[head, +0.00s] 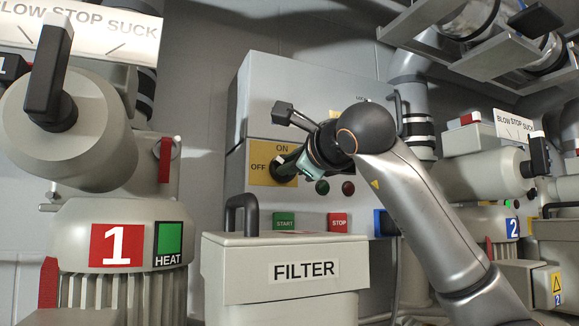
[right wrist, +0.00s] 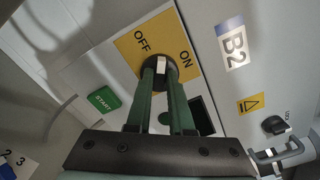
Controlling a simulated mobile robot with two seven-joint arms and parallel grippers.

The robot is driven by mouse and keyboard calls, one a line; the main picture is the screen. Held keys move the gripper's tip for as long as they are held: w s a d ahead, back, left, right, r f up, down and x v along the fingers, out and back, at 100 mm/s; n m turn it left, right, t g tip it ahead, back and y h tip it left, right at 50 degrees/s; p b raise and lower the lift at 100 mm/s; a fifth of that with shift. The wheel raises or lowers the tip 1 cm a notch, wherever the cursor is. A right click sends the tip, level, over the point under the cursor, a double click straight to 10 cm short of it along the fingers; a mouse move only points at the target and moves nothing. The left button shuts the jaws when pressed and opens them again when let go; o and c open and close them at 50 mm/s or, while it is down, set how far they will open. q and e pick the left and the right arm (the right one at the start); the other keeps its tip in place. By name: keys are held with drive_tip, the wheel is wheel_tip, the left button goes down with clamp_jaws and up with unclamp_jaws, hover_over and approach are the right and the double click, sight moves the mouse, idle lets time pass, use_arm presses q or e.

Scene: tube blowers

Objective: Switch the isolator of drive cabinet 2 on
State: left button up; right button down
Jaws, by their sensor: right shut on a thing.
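The grey drive cabinet (head: 259,96) stands in the middle of the head view. Its label B2 (right wrist: 234,43) shows in the right wrist view. The isolator is a dark round switch (right wrist: 186,68) on a yellow plate (right wrist: 131,46) marked OFF and ON; the plate also shows in the head view (head: 258,178). My right gripper (right wrist: 161,72) has its green fingers shut on the isolator handle, whose white-marked tip shows between them. The handle seems to lie between OFF and ON; its exact angle is hard to tell. My left gripper is not in view.
Below the isolator are a green START button (head: 284,221) and a red STOP button (head: 339,222). A FILTER box (head: 222,271) with a black handle stands in front. Blower 1 (head: 78,232) stands at left, blower 2 (head: 480,176) at right.

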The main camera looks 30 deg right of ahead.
drive_tip(key=m+b, duration=0.2)
drive_tip(key=m, duration=0.9)
drive_tip(key=shift+d, duration=0.2)
drive_tip(key=shift+m, duration=0.3)
drive_tip(key=c, duration=0.8)
unclamp_jaws()
drive_tip(key=shift+r, duration=0.1)
drive_tip(key=s+b, duration=0.3)
drive_tip(key=s, duration=0.9)
drive_tip(key=shift+s+a+b, duration=0.3)
drive_tip(key=shift+a+b, duration=0.05)
drive_tip(key=shift+b, duration=0.05)
